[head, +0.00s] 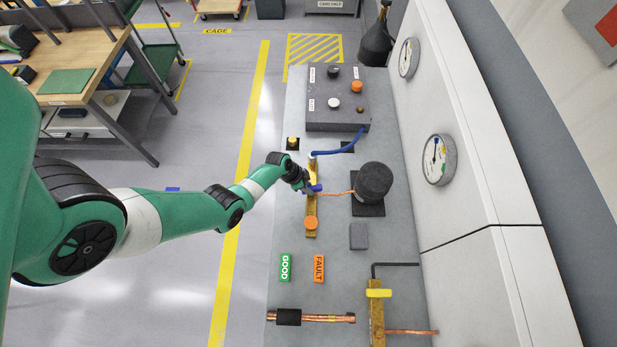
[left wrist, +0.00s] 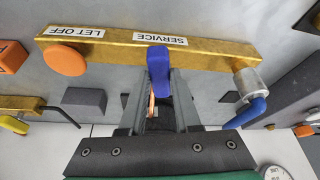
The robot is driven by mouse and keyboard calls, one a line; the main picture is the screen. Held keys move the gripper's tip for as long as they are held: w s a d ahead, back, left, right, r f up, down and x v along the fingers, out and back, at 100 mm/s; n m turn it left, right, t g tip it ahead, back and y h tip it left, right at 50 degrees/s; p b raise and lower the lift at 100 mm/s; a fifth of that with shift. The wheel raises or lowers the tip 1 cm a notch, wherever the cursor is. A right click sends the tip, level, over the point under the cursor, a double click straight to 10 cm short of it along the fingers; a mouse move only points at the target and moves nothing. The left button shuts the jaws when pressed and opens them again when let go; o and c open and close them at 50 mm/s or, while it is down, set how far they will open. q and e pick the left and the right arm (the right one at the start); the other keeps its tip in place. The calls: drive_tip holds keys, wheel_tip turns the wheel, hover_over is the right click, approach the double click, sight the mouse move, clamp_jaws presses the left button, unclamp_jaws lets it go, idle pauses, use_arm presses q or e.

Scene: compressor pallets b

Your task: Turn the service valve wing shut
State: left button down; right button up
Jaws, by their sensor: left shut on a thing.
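The brass valve bar (head: 311,208) lies on the grey bench top; in the left wrist view the bar (left wrist: 215,55) carries the labels SERVICE and LET OFF. The service valve wing (left wrist: 158,68) is blue and stands crosswise to the bar, beside the SERVICE label. It is small in the head view (head: 315,188). My left gripper (head: 307,187) reaches it from the left and is shut on it, one finger on each side in the left wrist view (left wrist: 160,82). The wing's base is partly hidden. My right gripper is in neither view.
An orange knob (head: 311,223) sits at the bar's LET OFF end. A blue hose (head: 345,147) runs from the other end to a dark box (head: 337,100) with several knobs. A black cylinder (head: 373,182) stands close right. GOOD (head: 285,267) and FAULT (head: 319,268) blocks lie nearer.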

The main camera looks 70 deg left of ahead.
use_arm(q)
drive_tip(key=shift+a+m+h, duration=0.2)
drive_tip(key=shift+m+h, duration=0.3)
drive_tip(key=shift+m, duration=0.7)
drive_tip(key=c, duration=0.6)
unclamp_jaws()
